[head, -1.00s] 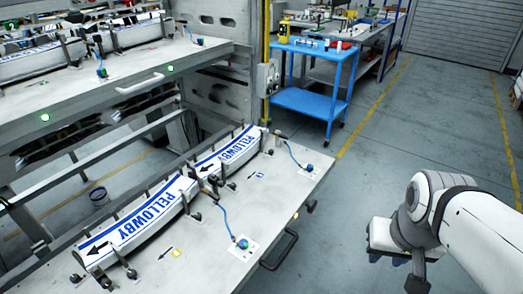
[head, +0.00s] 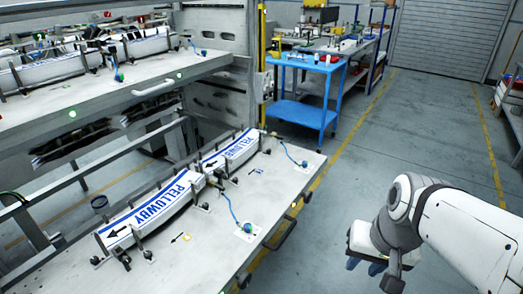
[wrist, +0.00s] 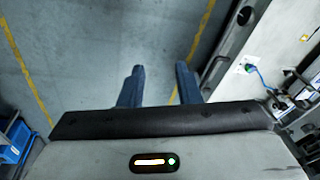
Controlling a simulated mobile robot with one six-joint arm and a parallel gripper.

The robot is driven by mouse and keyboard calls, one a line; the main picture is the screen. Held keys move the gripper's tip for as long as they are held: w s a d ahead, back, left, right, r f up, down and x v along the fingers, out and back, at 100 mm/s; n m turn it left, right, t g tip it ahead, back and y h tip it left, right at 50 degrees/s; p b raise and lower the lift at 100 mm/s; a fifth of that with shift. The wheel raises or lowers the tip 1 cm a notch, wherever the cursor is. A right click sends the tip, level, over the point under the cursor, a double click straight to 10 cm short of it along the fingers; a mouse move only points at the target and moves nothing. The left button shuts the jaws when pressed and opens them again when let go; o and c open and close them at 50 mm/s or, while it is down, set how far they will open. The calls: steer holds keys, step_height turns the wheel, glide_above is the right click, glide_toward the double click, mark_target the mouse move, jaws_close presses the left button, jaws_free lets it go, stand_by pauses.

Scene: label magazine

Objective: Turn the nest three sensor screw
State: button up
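Two blue round sensors with blue cables sit on the lower drawer in the head view, a nearer one (head: 247,227) and a farther one (head: 304,164). Each sits on a white patch beside white labels marked PELLOWBY (head: 165,205). Another blue sensor (head: 118,76) is on the upper drawer. I cannot tell which belongs to nest three, and no screw is distinguishable. My gripper (wrist: 158,85) has its two dark blue fingers apart with only floor between them. It is over the aisle, right of the lower drawer. A sensor with a cable (wrist: 250,69) shows right of it in the wrist view.
The lower drawer (head: 215,255) juts into the aisle, with a dark handle (head: 282,234) on its front. A blue cart (head: 303,108) stands beyond it near a yellow post. Workbenches line the back. The grey floor (head: 420,130) between yellow lines is clear.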

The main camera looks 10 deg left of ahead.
steer(key=w+a+f+m+g+y+b, duration=0.1)
steer(key=w+a+f+m+y, duration=0.1)
steer(key=w+a+y, duration=0.3)
steer(key=w+a+f+m+g+b, duration=0.1)
steer(key=w+a+f+m+b, duration=0.1)
steer(key=a, duration=0.4)
steer(key=m+t+y+b, duration=0.65)
steer(key=m+y, duration=0.35)
steer(key=m, duration=0.8)
glide_toward(227, 178)
steer(key=shift+w+a+f, duration=0.1)
steer(key=shift+a, duration=0.1)
steer(key=shift+w+a+f, duration=0.1)
steer(key=shift+w+a, duration=0.1)
steer(key=shift+a, duration=0.05)
steer(key=x, duration=0.7)
steer(key=shift+a, duration=0.1)
jaws_close()
